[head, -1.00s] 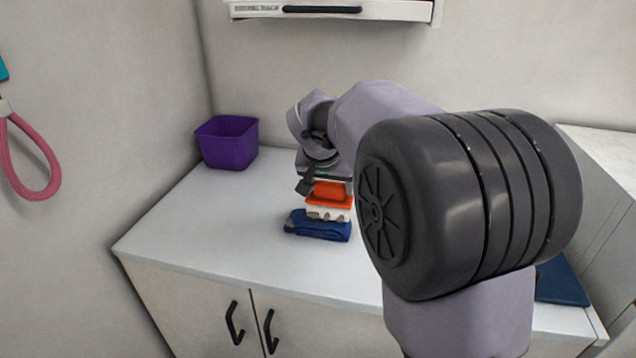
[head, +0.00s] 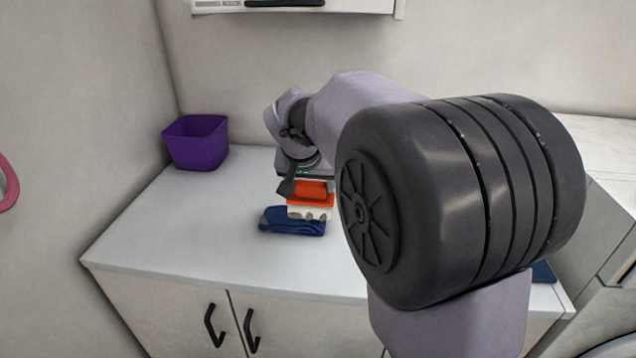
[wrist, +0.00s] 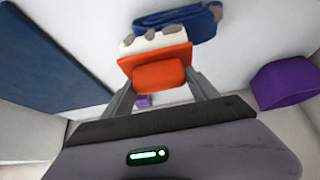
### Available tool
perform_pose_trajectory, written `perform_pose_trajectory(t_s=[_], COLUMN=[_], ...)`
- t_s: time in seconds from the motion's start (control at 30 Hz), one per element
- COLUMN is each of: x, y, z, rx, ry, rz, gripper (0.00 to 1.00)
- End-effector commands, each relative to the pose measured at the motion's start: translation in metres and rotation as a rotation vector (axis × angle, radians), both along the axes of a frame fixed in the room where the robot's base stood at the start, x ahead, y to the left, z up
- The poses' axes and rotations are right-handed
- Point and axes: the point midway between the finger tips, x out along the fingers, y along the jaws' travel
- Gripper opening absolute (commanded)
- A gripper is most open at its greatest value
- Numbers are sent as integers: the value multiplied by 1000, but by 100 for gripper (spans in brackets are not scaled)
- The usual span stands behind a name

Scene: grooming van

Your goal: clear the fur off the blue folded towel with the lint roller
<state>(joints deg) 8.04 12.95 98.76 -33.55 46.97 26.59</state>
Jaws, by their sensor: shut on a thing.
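The blue folded towel (head: 290,226) lies on the white counter, and it also shows at the top of the wrist view (wrist: 180,24). A greyish patch shows at its left end in the head view. The lint roller has an orange handle (wrist: 157,74) and a white head (head: 310,212) with several grey patches. My gripper (wrist: 160,82) is shut on the orange handle, one finger on each side. The white head is at the towel, over its right part in the head view. I cannot tell whether they touch. Part of the towel is hidden behind the head.
A purple bin (head: 196,146) stands at the back left of the counter (head: 190,230), by the wall. A flat dark blue thing (wrist: 45,62) lies on the other side, mostly behind my arm in the head view. The counter left of the towel is clear.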

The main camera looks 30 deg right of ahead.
Motion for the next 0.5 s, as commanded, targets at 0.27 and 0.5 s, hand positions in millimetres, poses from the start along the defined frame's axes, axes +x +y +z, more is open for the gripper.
perform_pose_trajectory(t_s=[0.27, 0.5], x=[11, 26], y=[16, 38], z=[0, -1], rx=[-1, -1], ry=[-1, -1], rz=[0, 2], gripper=[36, 36])
